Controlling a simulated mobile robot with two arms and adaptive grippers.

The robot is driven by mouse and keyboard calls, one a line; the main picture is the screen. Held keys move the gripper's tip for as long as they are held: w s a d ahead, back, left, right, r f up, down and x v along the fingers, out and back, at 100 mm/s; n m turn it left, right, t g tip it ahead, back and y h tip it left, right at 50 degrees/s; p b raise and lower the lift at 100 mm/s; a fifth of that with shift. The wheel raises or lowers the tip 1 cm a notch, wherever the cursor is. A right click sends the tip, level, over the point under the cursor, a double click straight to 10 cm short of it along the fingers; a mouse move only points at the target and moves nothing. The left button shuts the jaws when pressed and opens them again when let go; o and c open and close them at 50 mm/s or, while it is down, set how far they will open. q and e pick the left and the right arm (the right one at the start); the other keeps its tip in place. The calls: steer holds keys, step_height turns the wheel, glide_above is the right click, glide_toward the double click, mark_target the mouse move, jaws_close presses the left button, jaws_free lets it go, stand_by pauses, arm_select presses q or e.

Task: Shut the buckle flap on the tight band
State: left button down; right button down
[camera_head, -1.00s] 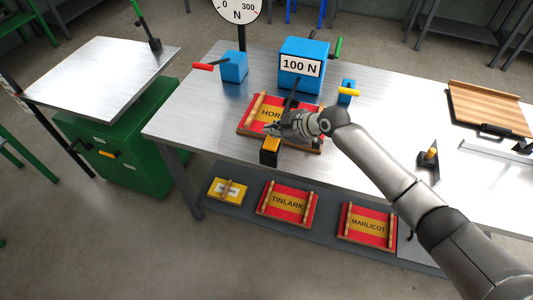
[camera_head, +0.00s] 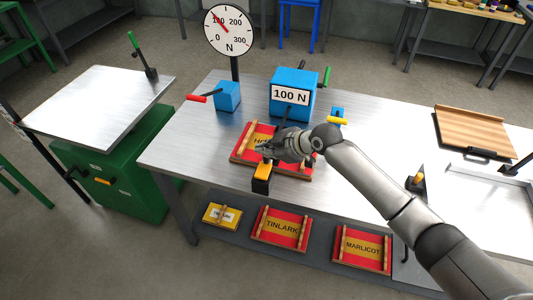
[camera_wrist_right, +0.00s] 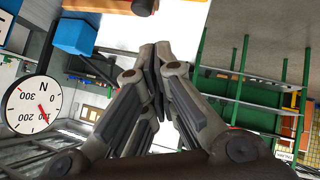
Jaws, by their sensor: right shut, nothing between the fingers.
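My right gripper (camera_head: 264,150) is over the red board (camera_head: 238,157) with a yellow label on the bench, its fingers shut and empty. In the right wrist view the closed fingertips (camera_wrist_right: 160,52) meet with nothing between them. A black piece with an orange top (camera_head: 262,173) sits at the bench's front edge, just below the gripper; I cannot tell if they touch. A dark strip (camera_head: 286,112) runs from near the gripper towards the blue 100 N box (camera_head: 290,93). The buckle flap cannot be made out clearly; the gripper and arm cover part of the board. My left gripper is not in view.
A dial gauge (camera_head: 229,30) stands behind, its red needle near 100. Red boards (camera_head: 281,228) lie on the lower shelf.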

steer(key=w+d+b+v, duration=0.1)
steer(key=b+v, duration=0.1)
steer(key=v, duration=0.6)
steer(key=shift+w+d+r, duration=0.25)
steer(key=shift+r, duration=0.15)
